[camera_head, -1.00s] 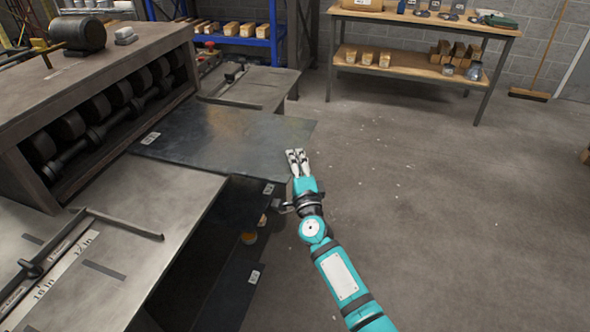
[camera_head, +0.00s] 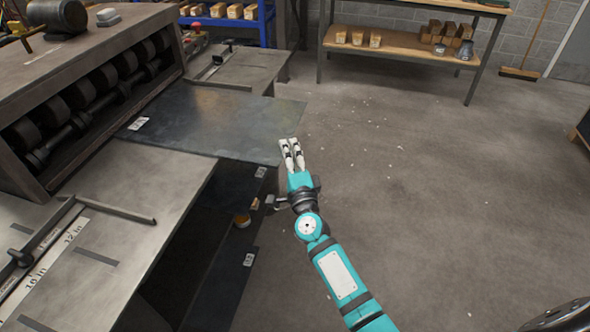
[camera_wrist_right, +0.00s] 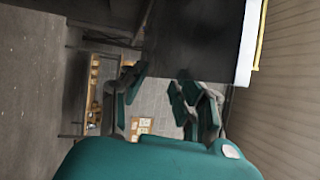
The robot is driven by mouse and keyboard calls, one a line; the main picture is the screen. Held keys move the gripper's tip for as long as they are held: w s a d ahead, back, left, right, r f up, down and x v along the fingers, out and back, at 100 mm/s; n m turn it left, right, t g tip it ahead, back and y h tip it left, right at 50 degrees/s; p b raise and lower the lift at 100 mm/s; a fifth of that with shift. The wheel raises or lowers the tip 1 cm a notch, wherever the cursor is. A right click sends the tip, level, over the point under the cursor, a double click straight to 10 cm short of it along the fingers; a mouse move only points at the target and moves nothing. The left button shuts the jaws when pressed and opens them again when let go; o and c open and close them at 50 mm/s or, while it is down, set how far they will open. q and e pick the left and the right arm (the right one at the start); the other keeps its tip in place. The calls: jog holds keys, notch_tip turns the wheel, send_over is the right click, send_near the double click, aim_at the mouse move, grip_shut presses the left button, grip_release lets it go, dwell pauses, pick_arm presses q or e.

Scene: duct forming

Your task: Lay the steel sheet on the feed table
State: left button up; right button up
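The steel sheet (camera_head: 215,118) is a dark, thin, flat plate with a small white label near its left end. In the head view it lies level in front of the roller machine, between the near and far metal tabletops, and its right end reaches out over the floor. What bears it underneath is hidden. I cannot tell which surface is the feed table. My right gripper (camera_head: 291,147) is at the sheet's right edge near its front corner; contact is unclear. In the right wrist view its fingers (camera_wrist_right: 158,80) stand apart, with a dark panel beyond them. My left gripper is not in view.
The roller machine (camera_head: 75,110) stands at left. The near tabletop (camera_head: 140,190) carries a bar and size markings; the far tabletop (camera_head: 250,75) carries another bar. Labelled dark sheets (camera_head: 232,285) are lower down. A wooden workbench (camera_head: 400,48) stands behind.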

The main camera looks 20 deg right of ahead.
jog(key=v, duration=0.8)
jog(key=shift+s, duration=0.2)
jog(key=s+a+f+n+g+y, duration=0.1)
jog(key=s+f+n+g, duration=0.25)
jog(key=f, duration=0.75)
jog(key=s+a+f+n+g+y, duration=0.15)
jog(key=s+f+n, duration=0.3)
jog(key=f, duration=0.75)
jog(key=s+a+f+n+g+y, duration=0.1)
jog(key=s+f+n+g, duration=0.3)
jog(key=f, duration=0.7)
jog(key=s+d+f+n+g, duration=0.2)
jog(key=s+f, duration=0.5)
jog(key=s, duration=0.5)
jog(key=s+d+f+n+g+h, duration=0.1)
jog(key=s+d+f+n+g, duration=0.2)
jog(key=s+f, duration=0.4)
jog(key=s+d+f+n+g, duration=0.3)
jog(key=s+f, duration=0.4)
jog(key=s, duration=1.1)
jog(key=shift+n+g+h, duration=0.35)
jog(key=shift+n+g, duration=0.45)
jog(key=shift+g, duration=0.3)
jog(key=shift+d, duration=0.1)
